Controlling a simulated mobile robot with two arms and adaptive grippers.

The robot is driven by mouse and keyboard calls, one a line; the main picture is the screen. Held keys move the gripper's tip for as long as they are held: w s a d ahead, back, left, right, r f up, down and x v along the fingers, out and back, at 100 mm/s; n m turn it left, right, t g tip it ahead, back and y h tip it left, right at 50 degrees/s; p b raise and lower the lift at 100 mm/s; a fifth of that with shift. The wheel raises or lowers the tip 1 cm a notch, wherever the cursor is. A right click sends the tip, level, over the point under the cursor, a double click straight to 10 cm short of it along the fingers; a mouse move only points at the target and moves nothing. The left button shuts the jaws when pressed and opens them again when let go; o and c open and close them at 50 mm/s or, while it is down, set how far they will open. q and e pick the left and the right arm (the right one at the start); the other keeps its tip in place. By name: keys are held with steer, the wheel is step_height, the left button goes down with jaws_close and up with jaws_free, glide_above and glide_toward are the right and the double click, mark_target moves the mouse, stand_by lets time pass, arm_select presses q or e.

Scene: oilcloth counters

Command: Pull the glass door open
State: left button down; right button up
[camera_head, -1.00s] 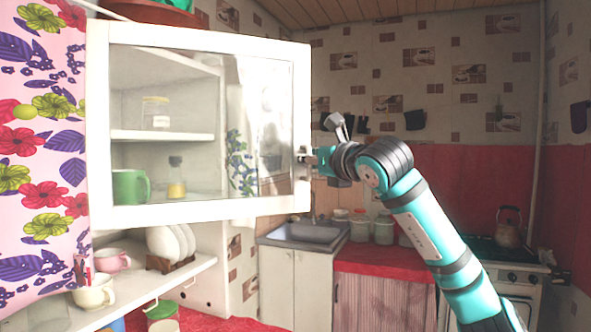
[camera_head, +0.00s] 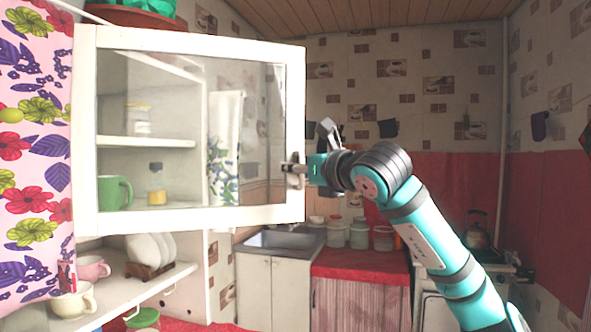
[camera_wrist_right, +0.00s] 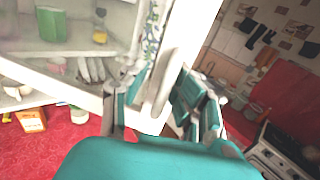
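The glass door (camera_head: 190,216) is a white-framed cabinet door with a clear pane. It stands swung out from its cabinet, filling the left half of the head view. Its handle (camera_head: 292,170) is on the right frame edge. My right gripper (camera_head: 300,170) is at this handle, reaching in from the right. In the right wrist view its fingers (camera_wrist_right: 160,88) lie on both sides of the pale handle (camera_wrist_right: 163,92) and appear closed on it. The exact finger contact is partly hidden. My left gripper is not in view.
Through the pane show a green mug (camera_head: 115,193) and a small bottle (camera_head: 157,188). Cups and plates sit on the lower shelf (camera_head: 180,275). A floral curtain (camera_head: 30,150) hangs at left. A sink (camera_head: 285,240) and stove (camera_head: 440,300) stand behind.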

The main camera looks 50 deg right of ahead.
steer(key=shift+s+d+r, duration=0.1)
steer(key=shift+s+r, duration=0.1)
steer(key=shift+r, duration=0.2)
steer(key=s+a+p, duration=0.2)
steer(key=s+a, duration=1.1)
steer(key=s, duration=0.2)
steer(key=shift+a+f+p, duration=0.25)
steer(key=shift+a+p, duration=0.1)
steer(key=shift+a, duration=0.05)
stand_by(0.9)
stand_by(0.4)
steer(key=v, duration=1.2)
steer(key=shift+f, duration=0.1)
